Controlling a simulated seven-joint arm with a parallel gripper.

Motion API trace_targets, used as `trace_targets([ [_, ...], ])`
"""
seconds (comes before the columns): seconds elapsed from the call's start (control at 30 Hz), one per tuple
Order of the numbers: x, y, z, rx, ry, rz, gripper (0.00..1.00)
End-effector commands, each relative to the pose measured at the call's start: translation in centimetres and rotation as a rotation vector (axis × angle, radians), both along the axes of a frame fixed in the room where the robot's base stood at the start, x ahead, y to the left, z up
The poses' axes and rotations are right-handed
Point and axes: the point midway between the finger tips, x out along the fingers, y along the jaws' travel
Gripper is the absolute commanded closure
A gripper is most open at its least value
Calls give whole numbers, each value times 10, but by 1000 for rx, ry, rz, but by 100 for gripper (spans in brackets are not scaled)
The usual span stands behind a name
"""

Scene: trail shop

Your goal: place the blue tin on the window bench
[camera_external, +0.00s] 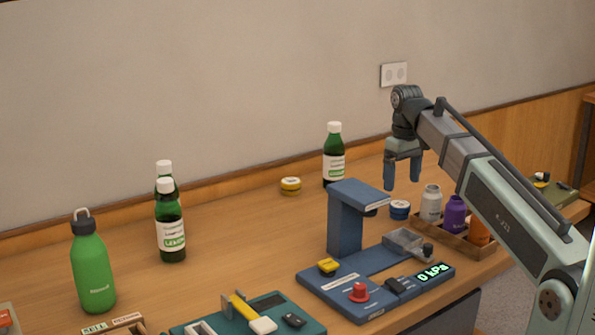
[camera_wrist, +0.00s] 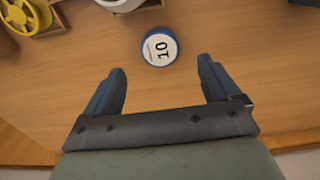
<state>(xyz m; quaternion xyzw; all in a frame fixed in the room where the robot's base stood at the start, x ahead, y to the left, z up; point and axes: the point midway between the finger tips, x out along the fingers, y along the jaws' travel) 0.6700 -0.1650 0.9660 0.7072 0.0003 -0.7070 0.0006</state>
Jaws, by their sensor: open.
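The blue tin (camera_external: 400,210) is a small round tin with a pale lid. It sits on the wooden bench (camera_external: 230,235), just right of the blue press-like device and left of the bottle tray. In the wrist view the tin (camera_wrist: 159,46) shows its white lid marked "10", ahead of the fingertips and roughly centred between them. My gripper (camera_external: 403,172) is open and empty, above the bench and above the tin in the external view. Its two blue fingers (camera_wrist: 162,80) are spread apart in the wrist view. I cannot tell which surface is the window bench.
The blue device (camera_external: 345,225) with a gauge stands close left of the tin. A tray (camera_external: 480,246) holding white, purple and orange bottles stands close right. Green bottles (camera_external: 333,165) and a yellow tin (camera_external: 290,186) stand further back. The bench's middle left is clear.

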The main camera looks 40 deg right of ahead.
Motion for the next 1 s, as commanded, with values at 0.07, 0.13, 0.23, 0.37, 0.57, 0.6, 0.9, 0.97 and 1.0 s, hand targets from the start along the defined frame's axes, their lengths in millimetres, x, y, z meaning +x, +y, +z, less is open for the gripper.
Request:
trace_targets([
  [0.07, 1, 0, 13, 0, -1, 0, 10],
  [0.13, 1, 0, 22, 0, -2, 0, 10],
  [0.23, 1, 0, 32, 0, -1, 0, 10],
  [0.37, 1, 0, 41, 0, -1, 0, 10],
  [0.57, 0, 0, 46, 0, 1, 0, 28],
  [0.6, 0, 0, 46, 0, 1, 0, 29],
  [0.9, 0, 0, 46, 0, 1, 0, 29],
  [0.97, 0, 0, 46, 0, 1, -1, 29],
  [1.0, -1, -2, 46, 0, 0, -3, 29],
])
